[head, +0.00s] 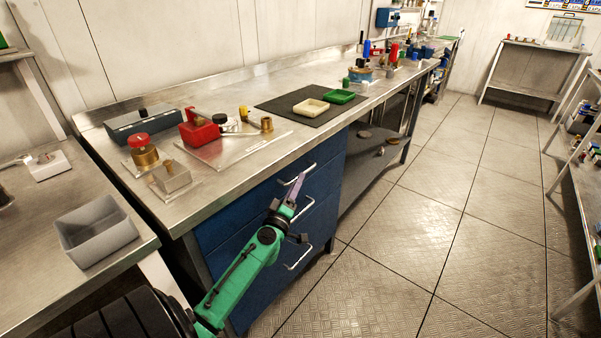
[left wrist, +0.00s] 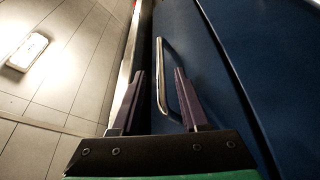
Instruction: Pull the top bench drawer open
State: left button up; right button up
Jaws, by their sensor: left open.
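The blue top bench drawer (head: 240,206) sits just under the steel worktop and looks closed. Its bar handle (head: 311,168) is silver; in the left wrist view the handle (left wrist: 161,75) stands out from the blue front. My left gripper (head: 295,188) is at this handle, with its purple fingers pointing toward the drawer. In the left wrist view the gripper (left wrist: 160,98) is open, with one finger on each side of the handle bar. I see no clear contact. My right gripper is out of view.
Lower drawers with handles (head: 302,262) lie below. The worktop (head: 215,180) holds a red-topped device, a black mat (head: 285,103) and two small trays. A grey bin (head: 95,232) stands on the left bench. The floor to the right is clear.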

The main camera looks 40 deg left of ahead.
pick_arm(q)
jog(key=x, duration=0.4)
jog(key=shift+w+a+f, duration=0.1)
jog(key=shift+w+f, duration=0.05)
jog(key=shift+w, duration=0.1)
jog(key=shift+s, duration=0.1)
grip_shut()
dwell(1.0)
